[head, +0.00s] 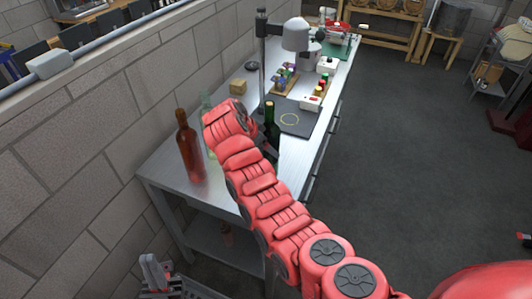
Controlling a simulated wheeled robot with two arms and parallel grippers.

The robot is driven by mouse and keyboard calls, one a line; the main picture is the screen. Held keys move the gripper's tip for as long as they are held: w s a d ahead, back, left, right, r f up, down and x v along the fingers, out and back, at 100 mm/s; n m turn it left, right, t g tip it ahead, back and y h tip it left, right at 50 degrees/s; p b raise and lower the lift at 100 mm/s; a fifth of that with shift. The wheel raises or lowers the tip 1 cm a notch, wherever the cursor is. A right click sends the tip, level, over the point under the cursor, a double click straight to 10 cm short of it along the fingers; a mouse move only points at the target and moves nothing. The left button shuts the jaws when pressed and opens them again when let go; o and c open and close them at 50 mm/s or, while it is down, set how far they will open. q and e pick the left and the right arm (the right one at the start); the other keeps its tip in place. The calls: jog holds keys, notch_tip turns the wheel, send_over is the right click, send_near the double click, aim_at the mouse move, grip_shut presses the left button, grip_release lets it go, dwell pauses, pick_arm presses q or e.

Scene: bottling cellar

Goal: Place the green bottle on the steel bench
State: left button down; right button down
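A dark green bottle (270,117) stands upright over the steel bench (225,187), just right of the end of my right arm. Its lower part is hidden by the arm, so I cannot tell whether its base touches the bench. My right gripper is mostly hidden behind its own wrist, close to this bottle; I cannot see whether its fingers hold it. A pale greenish clear bottle (207,105) stands on the bench, partly behind the arm. My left gripper (156,273) is low at the bottom left, in front of the bench and empty as far as I see; its finger gap is unclear.
A brown bottle (189,146) stands near the bench's near left corner. A dark mat (300,119), a cork-coloured block (238,86), a stand with a grey head (295,35) and small bottle racks lie farther back. Bare bench shows along the near edge.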

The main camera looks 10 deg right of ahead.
aim_at(265, 154)
jog(key=f+p, duration=0.2)
jog(key=f, duration=0.1)
jog(key=shift+w+d+p, duration=0.1)
jog(key=shift+w+p, duration=0.2)
jog(key=shift+w, duration=0.05)
jog(key=shift+f, duration=0.25)
grip_release()
jog(key=shift+s, duration=0.15)
